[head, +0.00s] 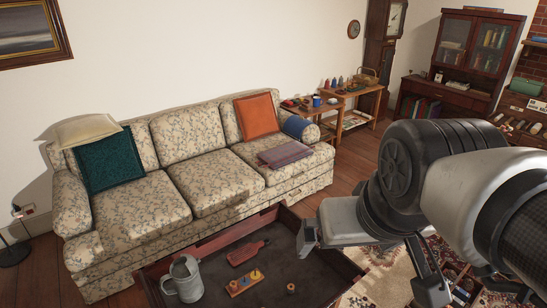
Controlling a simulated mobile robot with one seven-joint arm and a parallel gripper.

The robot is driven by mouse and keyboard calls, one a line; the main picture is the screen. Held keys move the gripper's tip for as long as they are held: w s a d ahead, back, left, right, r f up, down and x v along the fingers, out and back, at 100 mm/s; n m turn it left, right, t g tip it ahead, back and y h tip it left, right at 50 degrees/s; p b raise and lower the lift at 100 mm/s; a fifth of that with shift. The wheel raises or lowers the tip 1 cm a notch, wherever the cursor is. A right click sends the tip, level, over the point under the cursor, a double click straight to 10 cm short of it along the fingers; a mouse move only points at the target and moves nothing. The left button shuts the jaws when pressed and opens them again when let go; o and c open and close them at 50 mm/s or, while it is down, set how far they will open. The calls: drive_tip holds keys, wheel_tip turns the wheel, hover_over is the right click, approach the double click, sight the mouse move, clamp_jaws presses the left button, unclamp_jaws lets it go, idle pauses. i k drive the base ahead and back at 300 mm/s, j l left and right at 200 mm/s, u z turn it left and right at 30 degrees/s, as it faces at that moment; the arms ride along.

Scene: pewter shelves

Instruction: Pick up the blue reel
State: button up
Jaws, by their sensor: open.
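I cannot surely pick out a blue reel. On the low dark table (215,252) lies a small wooden board (236,292) with a few small round pieces, mostly yellowish; one in the middle (245,281) may be bluish, but it is too small to be sure. A small brown-orange reel-like piece (291,288) stands to its right. My gripper (370,272) is open, its fingers wide apart over the table's right end, right of the board and apart from these pieces. I see nothing between the fingers.
A grey metal jug (187,279) and a red paddle-shaped piece (247,252) share the table, which has a raised rim. A floral sofa (150,213) stands behind, with a blue bolster (297,127) on its arm. Small side tables (355,122) hold a blue mug (316,101).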

sight(291, 287)
drive_tip(key=k+l, duration=0.1)
drive_tip(key=k, duration=0.35)
drive_tip(key=k+l+u, duration=0.1)
drive_tip(key=k, duration=0.35)
drive_tip(key=i+l+u, duration=0.4)
drive_tip(key=i+l, duration=0.25)
drive_tip(key=i+l+u, duration=0.2)
drive_tip(key=i+l, duration=0.15)
drive_tip(key=i+l+u, duration=0.2)
drive_tip(key=l, duration=0.35)
drive_tip(key=i+l+u, duration=0.2)
drive_tip(key=i+l, duration=0.15)
drive_tip(key=l, duration=0.15)
